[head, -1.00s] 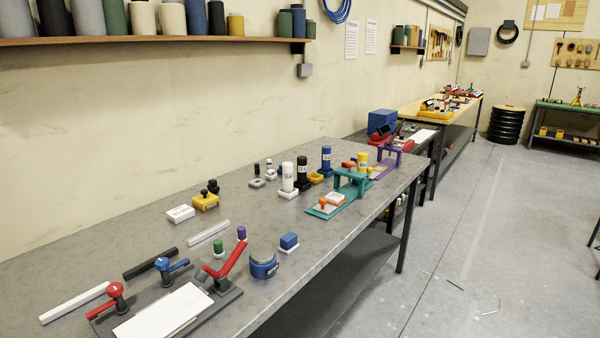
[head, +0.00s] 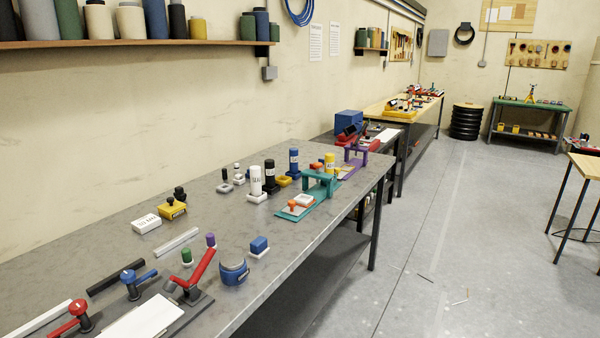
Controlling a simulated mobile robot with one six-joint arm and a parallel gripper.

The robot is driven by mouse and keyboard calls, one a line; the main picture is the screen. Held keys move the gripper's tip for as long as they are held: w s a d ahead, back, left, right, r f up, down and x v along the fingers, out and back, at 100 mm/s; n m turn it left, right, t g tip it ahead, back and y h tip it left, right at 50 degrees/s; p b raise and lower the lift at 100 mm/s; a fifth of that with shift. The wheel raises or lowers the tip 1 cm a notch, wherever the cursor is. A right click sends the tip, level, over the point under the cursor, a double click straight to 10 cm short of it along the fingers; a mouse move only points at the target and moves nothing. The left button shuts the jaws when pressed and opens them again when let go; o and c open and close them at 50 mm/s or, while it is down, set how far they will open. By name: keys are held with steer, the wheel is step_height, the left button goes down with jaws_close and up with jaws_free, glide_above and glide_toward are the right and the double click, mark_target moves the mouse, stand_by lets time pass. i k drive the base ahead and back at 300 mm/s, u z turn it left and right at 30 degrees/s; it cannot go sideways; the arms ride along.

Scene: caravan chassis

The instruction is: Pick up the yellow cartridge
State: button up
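A yellow cartridge (head: 330,162) stands upright toward the far end of the long grey workbench (head: 215,205). It is a cylinder with a pale label, and its lower part is hidden behind a teal frame (head: 320,180). A blue cartridge (head: 294,160), a black cartridge (head: 270,174) and a white cartridge (head: 255,180) stand upright to its left, the white one on a white base. My gripper does not show in the head view.
A purple frame (head: 355,156) stands behind the yellow cartridge. Small blocks, a blue round tin (head: 233,271) and a red-handled clamp (head: 195,272) occupy the near bench. The floor (head: 430,240) right of the bench is mostly clear.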

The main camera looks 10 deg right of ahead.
mark_target(329, 158)
steer(key=u, duration=1.35)
steer(key=k, duration=0.15)
steer(key=z, duration=3.35)
steer(key=i, duration=2.3)
